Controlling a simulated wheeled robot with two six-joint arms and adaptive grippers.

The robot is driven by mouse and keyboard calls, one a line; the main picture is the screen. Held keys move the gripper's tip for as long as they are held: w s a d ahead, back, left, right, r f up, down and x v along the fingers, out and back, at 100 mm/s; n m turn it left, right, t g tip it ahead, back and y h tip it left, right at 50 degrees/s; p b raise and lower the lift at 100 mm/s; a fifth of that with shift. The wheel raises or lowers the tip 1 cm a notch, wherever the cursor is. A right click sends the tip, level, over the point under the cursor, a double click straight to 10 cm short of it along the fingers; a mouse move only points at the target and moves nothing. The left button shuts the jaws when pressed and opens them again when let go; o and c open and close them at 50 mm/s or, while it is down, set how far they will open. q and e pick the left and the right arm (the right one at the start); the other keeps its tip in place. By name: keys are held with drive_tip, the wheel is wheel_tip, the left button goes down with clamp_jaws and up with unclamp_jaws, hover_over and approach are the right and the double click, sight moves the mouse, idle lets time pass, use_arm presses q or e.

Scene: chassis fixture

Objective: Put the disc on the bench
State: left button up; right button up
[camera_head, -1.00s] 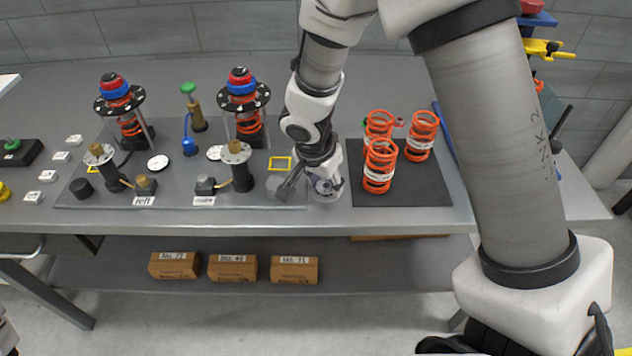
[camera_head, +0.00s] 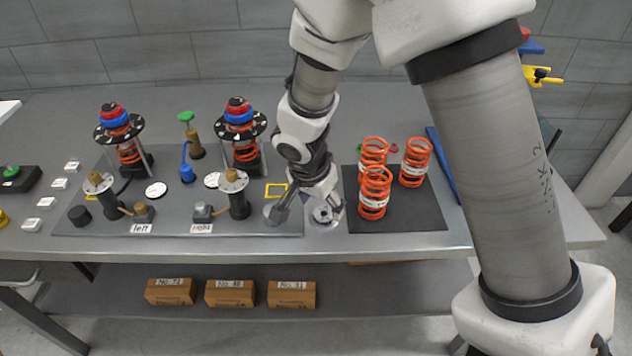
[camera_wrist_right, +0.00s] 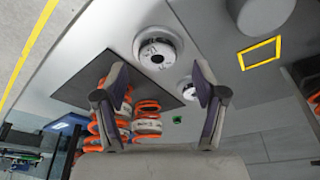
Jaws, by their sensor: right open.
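A round silver disc with a dark centre (camera_head: 326,215) lies flat on the bench (camera_head: 400,240), between the grey plate and the black mat. My right gripper (camera_head: 309,208) is open, just above and beside the disc, with nothing between its fingers. In the right wrist view, the open fingers (camera_wrist_right: 160,85) stand apart, and the disc (camera_wrist_right: 158,48) shows beyond them near the mat's corner. A second, smaller-looking round part (camera_wrist_right: 185,89) shows close to the right finger. My left gripper is not in view.
Orange springs (camera_head: 375,193) stand on the black mat (camera_head: 420,215) right of the gripper. The grey plate (camera_head: 180,215) at left holds two spring assemblies and several small parts. Labelled boxes (camera_head: 230,293) are below.

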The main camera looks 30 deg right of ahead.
drive_tip(key=p+v, duration=0.1)
drive_tip(key=v, duration=0.8)
drive_tip(key=shift+r, duration=0.35)
drive_tip(key=o, duration=0.4)
drive_tip(key=shift+s+a, duration=0.1)
